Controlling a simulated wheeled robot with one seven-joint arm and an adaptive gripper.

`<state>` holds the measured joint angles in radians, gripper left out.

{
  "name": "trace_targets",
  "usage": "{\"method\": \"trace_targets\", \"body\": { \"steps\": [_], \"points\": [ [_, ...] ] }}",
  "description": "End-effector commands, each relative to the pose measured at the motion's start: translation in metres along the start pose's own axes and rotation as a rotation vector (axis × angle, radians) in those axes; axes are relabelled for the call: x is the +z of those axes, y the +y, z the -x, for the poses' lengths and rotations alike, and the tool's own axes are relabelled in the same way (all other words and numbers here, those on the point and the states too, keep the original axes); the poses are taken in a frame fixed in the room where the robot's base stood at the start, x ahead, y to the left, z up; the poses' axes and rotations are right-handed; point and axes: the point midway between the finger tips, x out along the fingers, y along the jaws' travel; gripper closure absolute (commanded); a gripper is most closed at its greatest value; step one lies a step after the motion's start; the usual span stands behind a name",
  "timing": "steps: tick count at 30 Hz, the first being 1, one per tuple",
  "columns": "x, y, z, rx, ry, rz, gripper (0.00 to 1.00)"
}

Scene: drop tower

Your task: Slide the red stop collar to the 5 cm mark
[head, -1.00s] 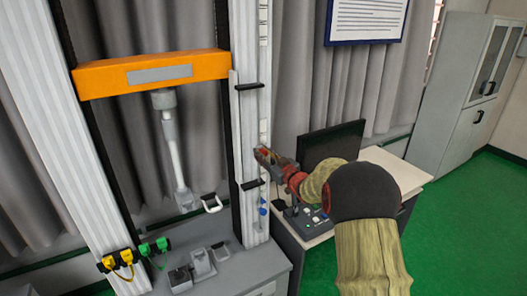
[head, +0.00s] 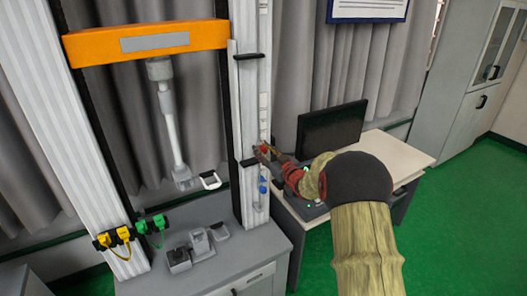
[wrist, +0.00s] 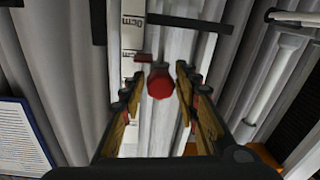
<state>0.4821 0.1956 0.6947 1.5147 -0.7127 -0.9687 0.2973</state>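The red stop collar shows in the wrist view as a round red knob (wrist: 160,84) with a small red pointer (wrist: 145,57) beside the pale scale strip (wrist: 131,75). In the head view the collar's red is small on the right side of the white column (head: 247,200) and hard to separate from my gripper's red parts. My gripper (wrist: 160,92) is open, one finger on each side of the knob with a narrow gap. It also shows in the head view (head: 268,152), at the column's right edge. Two "cm" labels show on the scale; their numbers are not clearly readable.
An orange crosshead (head: 150,43) with a hanging rod is left. A desk with a monitor (head: 331,127) stands right. Blue knobs (head: 262,185) sit lower on the column.

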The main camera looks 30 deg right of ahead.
Motion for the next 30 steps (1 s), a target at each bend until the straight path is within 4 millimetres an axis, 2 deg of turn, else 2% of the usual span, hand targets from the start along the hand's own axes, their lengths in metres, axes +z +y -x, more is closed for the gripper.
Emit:
{"method": "trace_targets", "body": {
  "steps": [5, 13, 17, 20, 30],
  "points": [
    [0.000, 0.000, 0.000, 0.000, 0.000, 0.000, 0.57],
    [0.000, 0.000, 0.000, 0.000, 0.001, 0.000, 0.57],
    [0.000, 0.000, 0.007, 0.000, 0.000, 0.000, 0.57],
    [-0.001, 0.001, 0.021, 0.002, 0.000, 0.000, 0.57],
    [0.000, 0.001, 0.088, 0.003, 0.000, 0.000, 0.57]
  ]
}}
